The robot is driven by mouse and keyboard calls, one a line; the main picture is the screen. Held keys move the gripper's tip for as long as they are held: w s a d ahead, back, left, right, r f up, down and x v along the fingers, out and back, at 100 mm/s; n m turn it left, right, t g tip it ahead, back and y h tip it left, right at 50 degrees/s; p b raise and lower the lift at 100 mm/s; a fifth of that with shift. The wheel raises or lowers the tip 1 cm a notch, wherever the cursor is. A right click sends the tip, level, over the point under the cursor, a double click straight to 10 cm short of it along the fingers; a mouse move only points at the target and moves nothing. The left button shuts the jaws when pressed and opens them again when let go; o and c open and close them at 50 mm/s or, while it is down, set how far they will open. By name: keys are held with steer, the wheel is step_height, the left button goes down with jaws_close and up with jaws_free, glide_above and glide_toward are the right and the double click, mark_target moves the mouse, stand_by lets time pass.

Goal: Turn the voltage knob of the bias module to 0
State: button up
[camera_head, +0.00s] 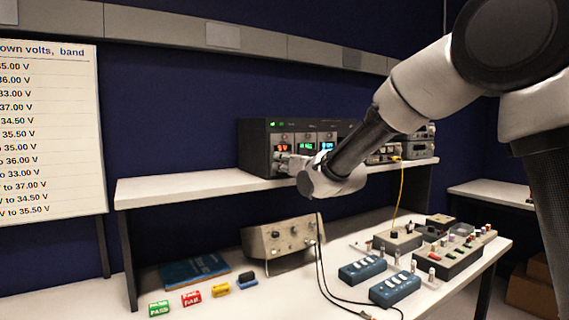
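A dark instrument rack (254,148) stands on the raised white shelf. Its leftmost light-faced module (283,139) has a small red display that seems to end in V; I take it for the bias module, but its label is too small to read. My gripper (281,163) is at the lower front of this module, reaching in from the right. The gripper and wrist cover the module's lower part, so the voltage knob is hidden. I cannot tell whether the fingers touch or hold it.
More modules with green and blue displays (327,146) sit right of it, close behind my wrist. A yellow cable (401,190) hangs from the shelf (190,188). Below are a beige knob box (281,238), blue switch boxes (395,288) and PASS/FAIL blocks (191,297). A chart (50,130) stands left.

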jaws_close()
steer(key=n, duration=0.4)
steer(key=shift+o, duration=1.2)
jaws_free()
steer(key=v, duration=1.2)
steer(key=shift+r, duration=0.1)
